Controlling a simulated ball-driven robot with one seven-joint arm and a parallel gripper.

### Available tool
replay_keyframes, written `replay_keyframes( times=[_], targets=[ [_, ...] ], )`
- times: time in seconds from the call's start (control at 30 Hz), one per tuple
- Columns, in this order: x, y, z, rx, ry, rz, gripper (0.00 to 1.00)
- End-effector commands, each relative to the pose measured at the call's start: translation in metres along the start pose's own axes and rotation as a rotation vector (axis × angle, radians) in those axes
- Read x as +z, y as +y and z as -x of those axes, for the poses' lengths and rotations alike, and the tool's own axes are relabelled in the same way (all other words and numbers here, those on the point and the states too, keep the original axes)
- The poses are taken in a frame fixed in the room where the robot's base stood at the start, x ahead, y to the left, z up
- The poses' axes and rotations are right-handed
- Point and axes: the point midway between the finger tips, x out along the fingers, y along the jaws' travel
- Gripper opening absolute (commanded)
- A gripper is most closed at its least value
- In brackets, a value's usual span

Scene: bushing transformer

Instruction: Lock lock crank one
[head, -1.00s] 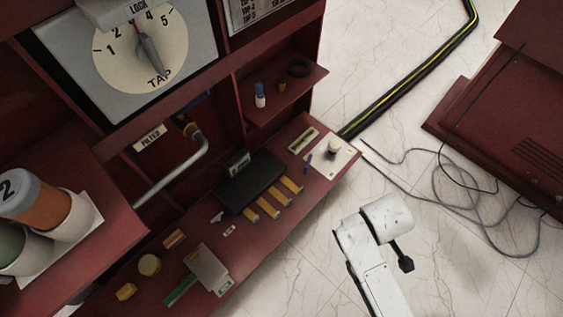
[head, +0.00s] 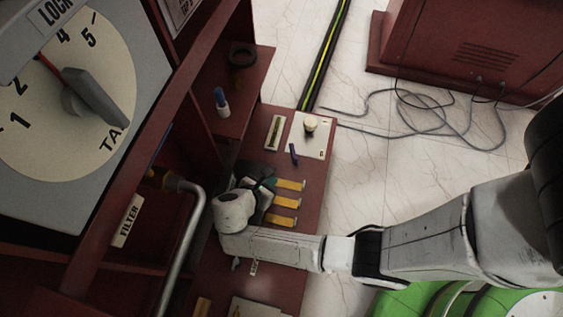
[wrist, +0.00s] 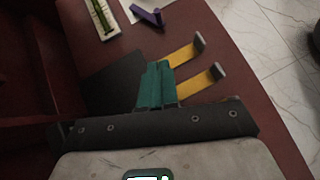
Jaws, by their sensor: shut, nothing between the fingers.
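My gripper (head: 267,186) is over the red shelf, its teal fingers together and empty. The fingers also show in the wrist view (wrist: 157,85), just left of the yellow bars (wrist: 185,54) with grey ends. I cannot tell whether they touch a bar. In the head view several yellow bars (head: 284,202) stick out to the right from beside my gripper. The dark block is largely hidden behind my gripper, but part shows in the wrist view (wrist: 110,82). No part is plainly labelled as lock crank one. A LOCK label (head: 55,12) sits above the tap dial (head: 45,140).
A purple piece (head: 294,153) and a white plate with a knob (head: 310,125) lie beyond the bars. A metal pipe (head: 185,235) and a FILTER label (head: 127,220) are at left. Cables (head: 420,110) lie on the open floor at right.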

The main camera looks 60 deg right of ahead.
Motion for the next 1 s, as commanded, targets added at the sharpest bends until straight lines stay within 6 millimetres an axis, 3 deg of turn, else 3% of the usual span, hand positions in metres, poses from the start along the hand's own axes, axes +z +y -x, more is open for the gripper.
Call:
replay_keyframes(
  times=[0.37, 0.87, 1.0],
  targets=[
    [-0.002, -0.001, -0.011, -0.003, 0.002, -0.004, 0.00],
    [-0.004, -0.001, -0.105, -0.005, 0.002, -0.006, 0.00],
    [0.012, -0.001, -0.118, -0.002, 0.002, -0.007, 0.00]
  ],
)
